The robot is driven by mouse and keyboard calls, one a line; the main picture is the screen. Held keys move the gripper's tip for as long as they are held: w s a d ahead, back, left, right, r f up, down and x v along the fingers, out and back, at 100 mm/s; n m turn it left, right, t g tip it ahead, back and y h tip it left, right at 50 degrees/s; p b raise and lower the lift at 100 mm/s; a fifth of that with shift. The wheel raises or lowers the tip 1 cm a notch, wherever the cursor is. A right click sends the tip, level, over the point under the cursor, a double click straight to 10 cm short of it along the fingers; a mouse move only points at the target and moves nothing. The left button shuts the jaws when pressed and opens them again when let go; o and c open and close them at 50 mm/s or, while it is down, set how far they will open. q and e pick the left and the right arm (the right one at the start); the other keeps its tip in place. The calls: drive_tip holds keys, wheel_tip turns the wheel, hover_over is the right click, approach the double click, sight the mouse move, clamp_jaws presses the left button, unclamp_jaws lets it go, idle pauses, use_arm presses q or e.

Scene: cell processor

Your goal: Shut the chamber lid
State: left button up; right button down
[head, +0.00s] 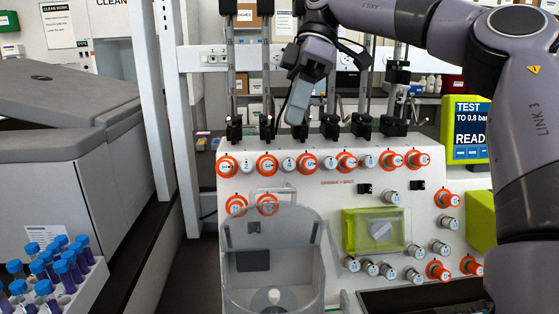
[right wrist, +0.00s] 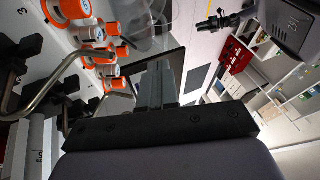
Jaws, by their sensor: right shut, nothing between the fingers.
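The clear chamber (head: 236,300) stands at the bottom centre of the head view, in front of the white valve panel. A see-through lid (head: 290,222) with a loop handle (head: 272,190) appears raised at its back; its exact angle is hard to tell. A small white knob (head: 273,295) shows inside the chamber. My right gripper (head: 295,118) is shut and empty, above and behind the lid at the top of the panel, apart from the lid. Its closed fingers (right wrist: 160,82) show in the right wrist view. My left gripper is not in view.
The white panel (head: 330,180) carries several orange and grey valves. Black clamps (head: 330,126) line its top edge near my right gripper. A green box (head: 373,232) sits right of the chamber. A rack of blue-capped tubes (head: 75,290) and a grey machine (head: 60,110) stand left.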

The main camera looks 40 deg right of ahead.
hover_over(280, 208)
drive_tip(key=shift+w+d+f, duration=0.15)
drive_tip(key=shift+f, duration=1.95)
drive_tip(key=shift+w+d+f, duration=0.15)
drive_tip(key=shift+f, duration=1.95)
drive_tip(key=shift+f, duration=0.1)
